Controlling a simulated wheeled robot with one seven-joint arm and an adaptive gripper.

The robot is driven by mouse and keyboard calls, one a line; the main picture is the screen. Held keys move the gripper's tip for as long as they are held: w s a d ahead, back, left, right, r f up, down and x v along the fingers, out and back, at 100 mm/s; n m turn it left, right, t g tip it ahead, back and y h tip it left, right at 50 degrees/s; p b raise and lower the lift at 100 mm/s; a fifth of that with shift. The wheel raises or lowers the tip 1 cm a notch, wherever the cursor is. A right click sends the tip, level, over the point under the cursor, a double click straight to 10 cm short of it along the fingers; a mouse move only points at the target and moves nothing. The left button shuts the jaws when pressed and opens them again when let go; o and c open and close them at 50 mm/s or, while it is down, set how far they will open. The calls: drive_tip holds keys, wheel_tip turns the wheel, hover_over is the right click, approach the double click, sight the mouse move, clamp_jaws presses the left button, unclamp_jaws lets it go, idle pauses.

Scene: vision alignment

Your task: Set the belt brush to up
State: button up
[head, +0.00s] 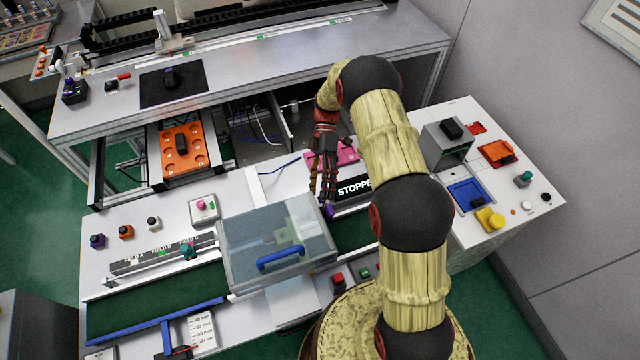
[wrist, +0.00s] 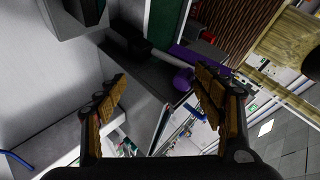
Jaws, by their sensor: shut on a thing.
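A dark arm runs beside the knob. The brush itself is not clearly visible. The dark green belt (head: 355,232) shows beyond the box, below the display.
The clear-lidded box (head: 240,235) with a blue handle (head: 281,258) stands close left of my gripper. A pink block (head: 346,156) lies behind the display. A side console (head: 510,195) carries blue, orange and yellow parts at right.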

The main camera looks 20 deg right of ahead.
drive_tip(key=shift+d+f, duration=0.1)
drive_tip(key=shift+d, duration=0.15)
drive_tip(key=shift+c, duration=1)
drive_tip(key=shift+w, duration=0.15)
drive_tip(key=shift+c, duration=0.2)
drive_tip(key=shift+w+d+r, duration=0.1)
drive_tip(key=shift+w+r, duration=0.1)
drive_tip(key=shift+w, duration=0.05)
drive_tip(key=v, duration=1.1)
drive_tip(key=shift+w+d+r, duration=0.1)
drive_tip(key=shift+r, duration=0.35)
